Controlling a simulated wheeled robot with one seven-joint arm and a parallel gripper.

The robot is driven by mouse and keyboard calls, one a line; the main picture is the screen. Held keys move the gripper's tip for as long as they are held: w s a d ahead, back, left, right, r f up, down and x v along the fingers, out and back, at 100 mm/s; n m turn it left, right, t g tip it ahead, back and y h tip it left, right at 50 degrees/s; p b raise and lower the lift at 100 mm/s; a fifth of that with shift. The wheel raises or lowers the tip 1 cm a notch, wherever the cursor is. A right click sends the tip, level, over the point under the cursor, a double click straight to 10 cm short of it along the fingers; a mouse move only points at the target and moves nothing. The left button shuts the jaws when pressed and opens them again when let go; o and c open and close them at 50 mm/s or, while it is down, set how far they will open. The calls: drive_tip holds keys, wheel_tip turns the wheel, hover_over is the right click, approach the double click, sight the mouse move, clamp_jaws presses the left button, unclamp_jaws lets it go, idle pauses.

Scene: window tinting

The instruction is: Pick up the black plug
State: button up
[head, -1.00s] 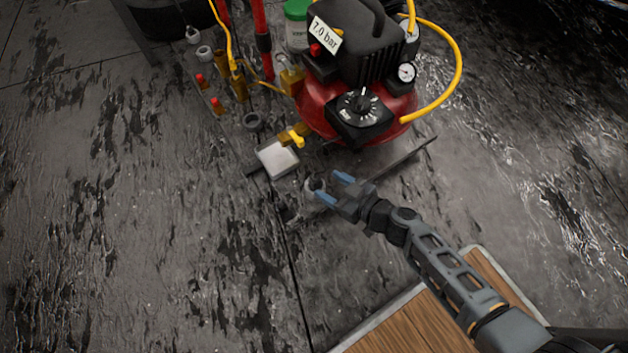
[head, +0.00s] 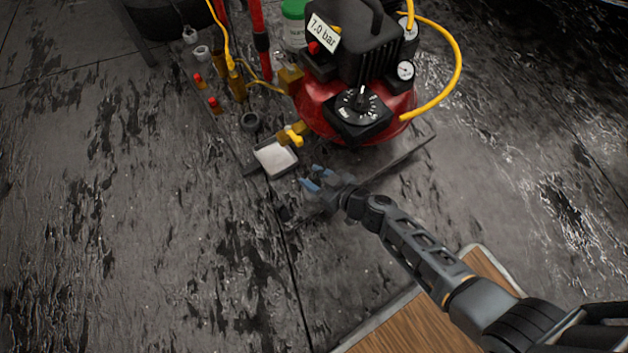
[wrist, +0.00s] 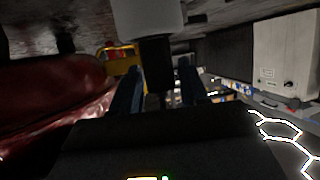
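A short dark round piece with an open top (head: 251,121) stands on the floor left of the compressor in the head view. It may be the black plug; I cannot tell for sure. My gripper (head: 310,178) is low over the floor in front of the compressor, right of and nearer than this piece, and apart from it. Its two blue fingers are apart, with nothing visibly held. In the wrist view, a black block (wrist: 157,60) under a pale grey block (wrist: 148,16) shows ahead, in line with the gap between the fingers. I cannot tell whether it is the plug.
The red compressor (head: 335,122) with a yellow hose stands just behind my gripper. A white-topped block (head: 275,157) and a yellow-handled valve (head: 294,134) lie close by. Red-tipped brass fittings (head: 215,105) stand farther left. The floor at left is clear.

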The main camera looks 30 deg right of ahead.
drive_tip(key=c, duration=0.6)
drive_tip(key=shift+r, duration=0.15)
drive_tip(key=shift+c, duration=0.2)
